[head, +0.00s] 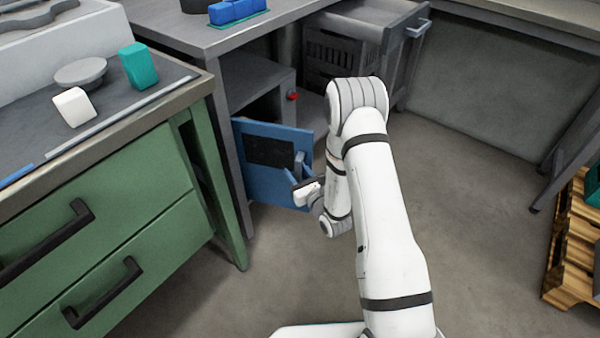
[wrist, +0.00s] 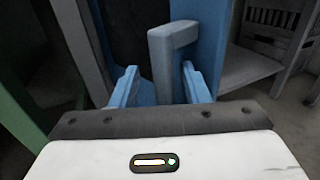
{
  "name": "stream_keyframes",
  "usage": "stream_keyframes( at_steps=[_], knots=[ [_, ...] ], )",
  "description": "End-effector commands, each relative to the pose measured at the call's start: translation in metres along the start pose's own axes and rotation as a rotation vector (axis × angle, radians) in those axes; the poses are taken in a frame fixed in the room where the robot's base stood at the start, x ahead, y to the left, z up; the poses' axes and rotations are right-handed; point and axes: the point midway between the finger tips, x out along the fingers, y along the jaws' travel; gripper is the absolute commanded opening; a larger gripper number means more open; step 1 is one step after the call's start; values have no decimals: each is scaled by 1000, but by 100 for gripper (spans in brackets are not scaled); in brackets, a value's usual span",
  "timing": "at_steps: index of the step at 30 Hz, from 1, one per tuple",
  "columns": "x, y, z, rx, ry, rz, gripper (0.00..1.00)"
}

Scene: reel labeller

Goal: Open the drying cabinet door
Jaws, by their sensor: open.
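The drying cabinet (head: 257,78) is a grey box under the bench with a red knob on its front. Its blue door (head: 240,165) has a dark window panel and a grey bar handle (head: 299,160). The door stands out at an angle from the cabinet front, with a dark gap behind its top edge. My gripper (head: 297,178) is at the handle side of the door. In the wrist view, my gripper (wrist: 160,88) has its two blue fingers apart, with the grey handle (wrist: 165,65) between and just beyond them. I cannot tell whether they touch it.
A green drawer cabinet (head: 110,215) with dark handles stands close on the left. A wooden pallet (head: 572,250) is at the right. The floor (head: 480,200) between is clear.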

Motion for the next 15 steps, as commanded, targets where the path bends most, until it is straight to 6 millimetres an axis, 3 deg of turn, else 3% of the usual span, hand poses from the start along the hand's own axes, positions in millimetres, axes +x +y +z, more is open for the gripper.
stream_keyframes(
  at_steps=[5, 15],
  knots=[
    [-5, -1, 1, 0, 0, -2, 42],
    [-60, -1, 1, 2, 3, -2, 42]
  ],
)
